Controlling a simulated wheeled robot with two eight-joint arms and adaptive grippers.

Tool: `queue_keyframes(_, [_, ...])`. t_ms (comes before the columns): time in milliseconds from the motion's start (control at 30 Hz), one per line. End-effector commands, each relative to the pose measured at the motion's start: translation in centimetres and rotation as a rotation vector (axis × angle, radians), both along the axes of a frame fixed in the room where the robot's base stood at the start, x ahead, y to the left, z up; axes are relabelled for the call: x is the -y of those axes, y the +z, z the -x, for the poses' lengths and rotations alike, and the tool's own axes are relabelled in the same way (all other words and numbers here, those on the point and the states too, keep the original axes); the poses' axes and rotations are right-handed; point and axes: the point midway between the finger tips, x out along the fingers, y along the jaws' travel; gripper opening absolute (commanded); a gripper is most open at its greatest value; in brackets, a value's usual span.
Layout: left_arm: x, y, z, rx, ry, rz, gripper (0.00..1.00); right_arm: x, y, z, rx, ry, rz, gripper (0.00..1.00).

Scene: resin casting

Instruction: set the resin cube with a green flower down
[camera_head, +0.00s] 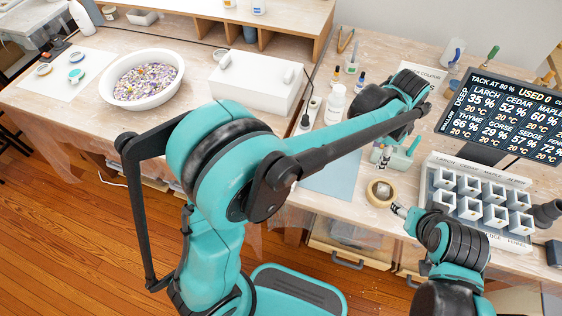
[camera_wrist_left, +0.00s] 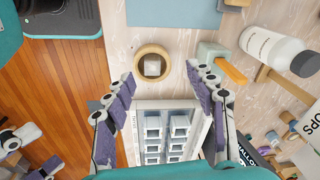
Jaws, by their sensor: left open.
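A small pale, see-through cube (camera_head: 382,190), which I take for the resin cube, sits inside the opening of a tan ring (camera_head: 372,199) on the table. It also shows in the left wrist view (camera_wrist_left: 152,65); no green flower can be made out. My left gripper (camera_wrist_left: 160,73) is open and empty, its two purple-padded fingers apart on either side, above the table near the ring.
A mould tray (camera_head: 432,205) with several white square cups stands right of the ring. A teal dispenser (camera_head: 401,160) and a white bottle (camera_head: 335,104) stand behind it. A blue mat (camera_head: 335,178) lies to its left, with free room. A screen (camera_head: 505,115) stands at the back right.

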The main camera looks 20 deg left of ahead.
Motion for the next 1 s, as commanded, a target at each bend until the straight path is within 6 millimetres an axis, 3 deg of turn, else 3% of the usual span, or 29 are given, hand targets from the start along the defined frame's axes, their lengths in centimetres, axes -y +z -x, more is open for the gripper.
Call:
queue_keyframes(33, [-3.0,1.5,0.9,0.030,0.094,0.021,0.56,0.0,0.0,0.0,0.000,0.000,0.000,0.56])
queue_keyframes(233, [-12.2,5.1,4.9,0.155,0.473,0.127,0.56,0.0,0.0,0.0,0.000,0.000,0.000,0.56])
queue_keyframes(367, [-17.3,5.7,8.4,0.237,0.712,0.203,0.56,0.0,0.0,0.0,0.000,0.000,0.000,0.56])
queue_keyframes(500, [-21.6,5.1,12.3,0.320,0.947,0.289,0.56,0.0,0.0,0.0,0.000,0.000,0.000,0.56])
queue_keyframes(700, [-24.8,3.5,15.6,0.401,1.162,0.381,0.56,0.0,0.0,0.0,0.000,0.000,0.000,0.56])
queue_keyframes(1000, [-25.6,2.9,16.4,0.425,1.221,0.410,0.56,0.0,0.0,0.0,0.000,0.000,0.000,0.56])
